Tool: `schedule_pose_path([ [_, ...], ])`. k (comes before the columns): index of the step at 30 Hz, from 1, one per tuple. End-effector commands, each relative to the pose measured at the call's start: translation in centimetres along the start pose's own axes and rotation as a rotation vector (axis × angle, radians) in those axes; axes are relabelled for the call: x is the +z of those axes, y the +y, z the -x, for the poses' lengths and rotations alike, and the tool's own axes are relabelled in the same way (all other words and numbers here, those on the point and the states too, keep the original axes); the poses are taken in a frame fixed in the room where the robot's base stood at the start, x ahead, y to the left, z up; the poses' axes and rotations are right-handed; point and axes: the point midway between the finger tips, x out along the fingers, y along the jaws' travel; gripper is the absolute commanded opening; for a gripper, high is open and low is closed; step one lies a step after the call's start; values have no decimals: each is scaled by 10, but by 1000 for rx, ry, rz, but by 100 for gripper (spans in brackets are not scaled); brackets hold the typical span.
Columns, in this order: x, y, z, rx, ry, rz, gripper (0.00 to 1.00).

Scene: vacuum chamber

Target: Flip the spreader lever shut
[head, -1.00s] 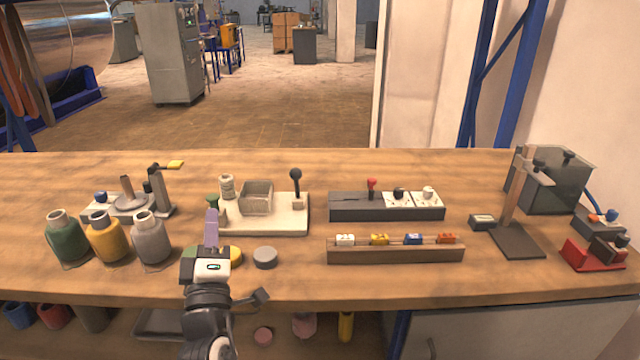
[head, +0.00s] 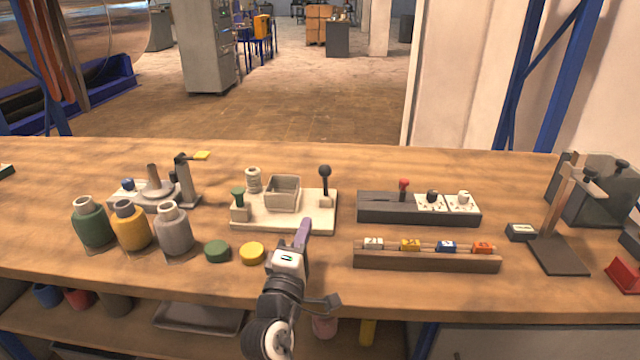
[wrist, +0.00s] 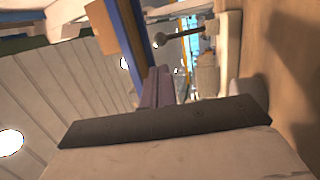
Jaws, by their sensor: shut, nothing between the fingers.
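A cream board (head: 285,222) on the bench carries a lever with a black ball knob (head: 325,172) at its right end. I take this for the spreader lever; it stands upright. It also shows in the wrist view as a ball-ended rod (wrist: 182,35), beyond the fingertips. My gripper (head: 304,228) is shut and empty, with its purple fingers at the board's front right edge, left of and nearer than the lever. The fingers show shut in the wrist view (wrist: 157,86). I see no contact with the lever.
The board also holds a spool (head: 253,180), an open box (head: 283,194) and a green-topped post (head: 238,203). A rack with coloured blocks (head: 427,258) and a dark switch box (head: 385,208) stand right. Bottles (head: 173,232) and lids (head: 217,251) are left.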

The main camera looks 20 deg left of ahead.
Motion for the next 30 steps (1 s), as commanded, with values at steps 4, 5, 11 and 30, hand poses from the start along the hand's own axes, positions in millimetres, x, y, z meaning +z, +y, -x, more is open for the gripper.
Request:
schedule_pose_path([
  [4,1,5,-33,1,-3,0,0],
  [5,1,5,-40,1,-2,0,0],
  [11,1,4,-82,1,-2,1,0],
  [30,0,0,-122,0,0,-1,0],
])
